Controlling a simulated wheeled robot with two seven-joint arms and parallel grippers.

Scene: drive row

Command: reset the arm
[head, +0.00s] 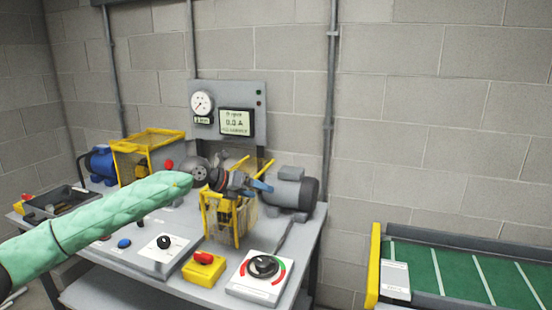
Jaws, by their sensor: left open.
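My left arm comes in from the left in a pale green sleeve. My left gripper (258,184) is open, with dark and blue parts, over the middle of the grey workbench (192,285). My right gripper is not in view.
A gauge panel (261,90) stands behind the bench. A red button on a yellow box (203,270) and a dial box (260,275) line the front. Left are a yellow guard (160,135) and a blue motor (101,165). A green belt (465,275) is right, beyond a gap.

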